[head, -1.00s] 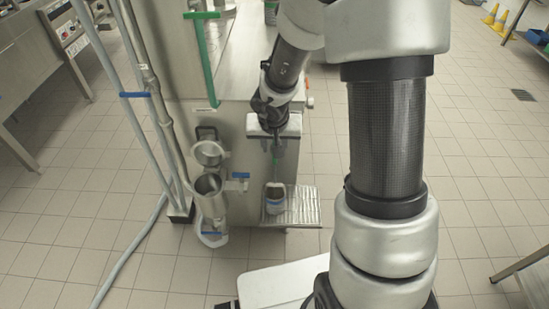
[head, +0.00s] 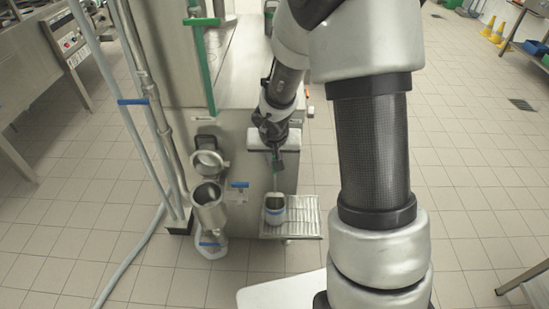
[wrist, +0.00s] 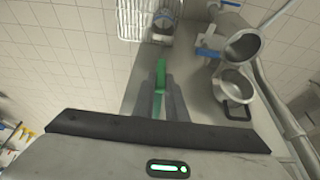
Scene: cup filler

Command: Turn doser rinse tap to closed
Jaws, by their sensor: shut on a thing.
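My gripper (wrist: 160,102) is shut on a green lever (wrist: 160,74), which stands up between its two fingers in the wrist view. I take this lever for the rinse tap's handle; its tap body is hidden. The lever is mostly hidden behind the fingers there. How far it is turned cannot be told.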

